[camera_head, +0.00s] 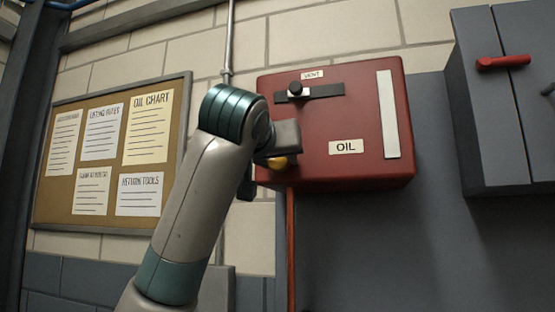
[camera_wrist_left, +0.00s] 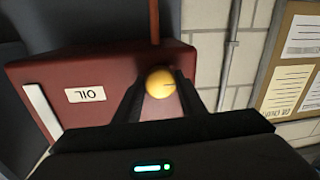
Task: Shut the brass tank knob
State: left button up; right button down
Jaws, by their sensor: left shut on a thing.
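The brass tank knob (camera_head: 278,163) sits low on the left of the red oil tank (camera_head: 300,115), mostly hidden behind my left gripper in the head view. In the left wrist view the round yellow knob (camera_wrist_left: 160,82) shows between the two dark fingertips of my left gripper (camera_wrist_left: 160,88), with a thin dark line on its face. The gripper is shut on the knob. In the head view my left arm comes up from below and its wrist covers the tank's left edge. My right gripper is not in view.
The tank carries a black vent slider (camera_head: 312,92), an OIL label (camera_head: 346,147) and a pale vertical strip (camera_head: 387,115). A red pipe (camera_head: 291,240) runs down below it. A grey cabinet with a red handle (camera_head: 503,62) hangs right; a notice board (camera_head: 60,215) hangs left.

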pick_arm(q)
jog(key=shift+m, duration=0.4)
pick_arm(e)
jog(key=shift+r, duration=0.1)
pick_arm(q)
jog(key=shift+m+b, duration=0.3)
jog(key=shift+m, duration=0.7)
jog(key=m, duration=0.3)
jog(key=shift+m, duration=0.3)
jog(key=m, duration=0.3)
jog(key=shift+t+h, duration=0.3)
jog(key=shift+h, duration=0.1)
jog(key=shift+m, duration=0.4)
jog(key=shift+f+m+h+p, duration=0.1)
jog(key=shift+m+h+p, duration=0.3)
jog(key=shift+m, duration=1.65)
jog(key=shift+m+h+p, duration=0.1)
jog(key=shift+m+p, duration=0.5)
jog(key=shift+m, duration=1.45)
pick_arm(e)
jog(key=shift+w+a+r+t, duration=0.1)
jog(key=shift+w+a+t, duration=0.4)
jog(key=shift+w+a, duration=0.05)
